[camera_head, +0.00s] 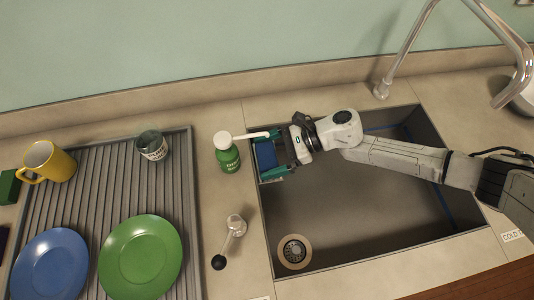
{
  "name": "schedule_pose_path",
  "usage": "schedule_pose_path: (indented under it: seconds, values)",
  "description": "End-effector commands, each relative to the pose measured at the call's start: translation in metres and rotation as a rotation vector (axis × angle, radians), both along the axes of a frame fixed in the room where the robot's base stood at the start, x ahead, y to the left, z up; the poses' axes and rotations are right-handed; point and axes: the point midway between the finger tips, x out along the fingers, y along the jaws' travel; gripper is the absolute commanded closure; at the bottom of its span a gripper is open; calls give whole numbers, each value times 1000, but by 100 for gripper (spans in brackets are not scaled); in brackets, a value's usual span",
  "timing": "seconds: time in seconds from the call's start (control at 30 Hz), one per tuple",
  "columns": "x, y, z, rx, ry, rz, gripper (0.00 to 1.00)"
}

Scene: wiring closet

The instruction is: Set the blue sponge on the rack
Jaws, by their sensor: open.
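A blue block, which looks like the blue sponge (265,155), shows at the upper left corner of the sink. My gripper (264,157) is there with its teal fingers apart, one above and one below the sponge in the picture. I cannot tell whether the fingers touch it. The gripper hides part of the sponge. The rack (113,187), a grey ridged drainboard, lies left of the sink. A yellow mug (48,162), a glass (152,146), a blue plate (50,265) and a green plate (141,257) are on it.
A green soap bottle (227,153) with a white spout stands between rack and sink, close to my gripper. The sink (350,215) has a drain (294,252). A faucet (405,50) rises behind. The rack's middle is clear.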

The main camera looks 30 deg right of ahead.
Motion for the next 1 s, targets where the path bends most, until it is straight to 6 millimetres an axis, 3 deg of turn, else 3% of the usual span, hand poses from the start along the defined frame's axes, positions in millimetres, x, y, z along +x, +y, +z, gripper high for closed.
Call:
schedule_pose_path:
  seconds: [0.3, 0.5, 0.87, 1.0]
  values:
    - [-22, -58, 19, -5, -3, -6, 0]
    - [-34, -86, 34, -5, -1, -4, 0]
    - [-41, -101, 44, -1, 0, -5, 0]
    - [-39, -103, 39, 39, 41, -113, 0]
